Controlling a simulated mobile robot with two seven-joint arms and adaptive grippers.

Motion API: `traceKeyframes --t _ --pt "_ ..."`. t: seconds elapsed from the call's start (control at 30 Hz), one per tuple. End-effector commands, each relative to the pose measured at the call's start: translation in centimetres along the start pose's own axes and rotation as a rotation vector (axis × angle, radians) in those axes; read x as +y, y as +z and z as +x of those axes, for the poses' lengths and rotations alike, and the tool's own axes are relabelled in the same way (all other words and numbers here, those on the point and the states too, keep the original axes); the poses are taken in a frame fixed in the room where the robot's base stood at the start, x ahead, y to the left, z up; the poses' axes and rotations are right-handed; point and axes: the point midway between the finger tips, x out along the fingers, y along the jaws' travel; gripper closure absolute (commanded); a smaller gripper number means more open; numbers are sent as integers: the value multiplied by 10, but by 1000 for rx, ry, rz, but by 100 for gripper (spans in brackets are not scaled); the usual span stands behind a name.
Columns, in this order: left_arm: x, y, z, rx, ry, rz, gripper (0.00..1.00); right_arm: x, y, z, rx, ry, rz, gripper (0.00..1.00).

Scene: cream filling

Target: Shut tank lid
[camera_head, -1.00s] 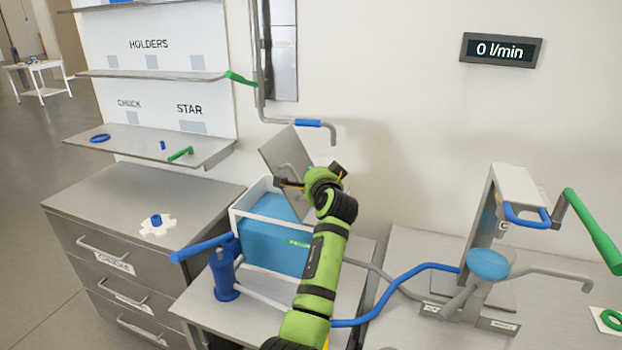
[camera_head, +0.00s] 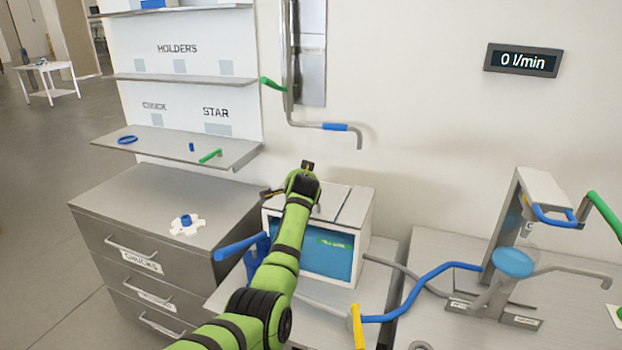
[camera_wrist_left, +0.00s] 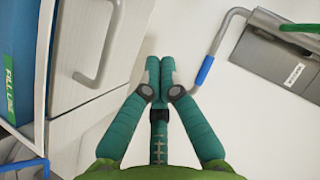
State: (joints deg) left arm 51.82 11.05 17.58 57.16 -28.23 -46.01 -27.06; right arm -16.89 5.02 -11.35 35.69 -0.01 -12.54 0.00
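The tank (camera_head: 365,245), a white-framed box with blue liquid behind its front, stands on the middle table. Its grey lid (camera_head: 350,205) lies about flat across the top; I cannot tell whether a small gap is left. In the left wrist view the lid (camera_wrist_left: 120,70) shows with its bar handle (camera_wrist_left: 102,50), beside the tank's fill-line front. My left gripper (camera_head: 302,183) is over the lid's left part in the head view and hides some of it. In the wrist view its teal fingers (camera_wrist_left: 160,65) are together with nothing between them. My right gripper is not in view.
A wall pipe with a blue sleeve (camera_head: 335,127) hangs behind the tank. A blue lever (camera_head: 240,247) is at the tank's left. A blue hose (camera_head: 425,278) runs right to the filling stand (camera_head: 512,262). Drawers (camera_head: 140,255) stand at left.

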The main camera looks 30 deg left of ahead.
Motion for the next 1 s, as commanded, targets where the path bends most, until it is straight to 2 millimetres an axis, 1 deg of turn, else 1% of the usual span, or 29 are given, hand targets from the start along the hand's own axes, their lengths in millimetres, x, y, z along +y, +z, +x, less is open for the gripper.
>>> traceKeyframes --t 0.03,0.1,0.27,0.4,0.6,1.0 --pt "0 8 5 -2 -1 2 100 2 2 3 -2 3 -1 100" --pt "0 14 9 -3 -1 2 100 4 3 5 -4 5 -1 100" --pt "2 25 17 -1 -1 1 100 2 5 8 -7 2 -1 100" --pt "3 31 21 -1 -1 2 100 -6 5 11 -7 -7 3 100" --pt "4 35 24 1 0 1 100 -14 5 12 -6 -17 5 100" --pt "4 36 24 0 0 1 100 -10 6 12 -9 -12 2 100"
